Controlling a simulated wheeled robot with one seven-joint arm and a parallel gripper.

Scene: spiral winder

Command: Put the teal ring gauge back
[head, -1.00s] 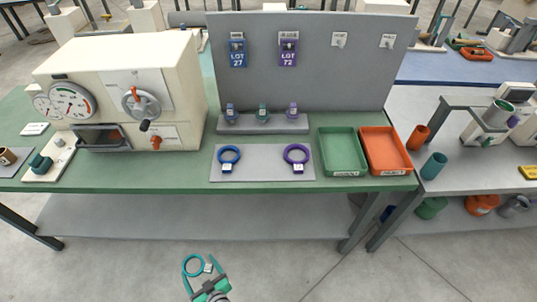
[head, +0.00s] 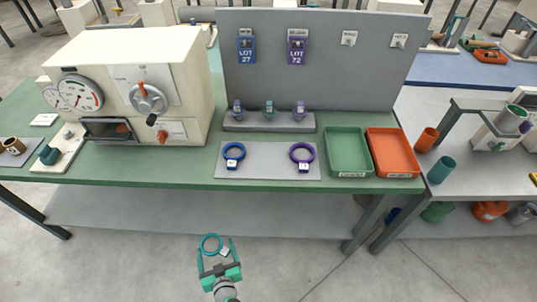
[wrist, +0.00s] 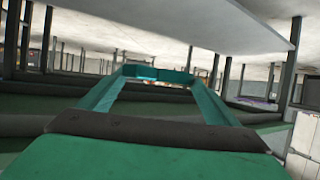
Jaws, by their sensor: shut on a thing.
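The teal ring gauge (head: 211,244) is a thin teal ring with a small white tag beside it. My gripper (head: 217,254) is shut on it, and the ring stands at the fingertips, in front of the bench and over the floor in the head view. In the wrist view two teal fingers (wrist: 210,102) reach forward, with a teal piece between their tips; the full ring is hidden there. On the green bench, a grey mat (head: 268,160) bears a blue ring gauge (head: 234,151) at left and a purple ring gauge (head: 302,153) at right, with bare mat between them.
Behind the mat a grey stand (head: 268,126) holds blue, teal and purple pieces. A green tray (head: 348,152) and an orange tray (head: 393,152) lie right of the mat. A cream machine (head: 130,85) fills the left. A grey pegboard (head: 340,70) rises behind.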

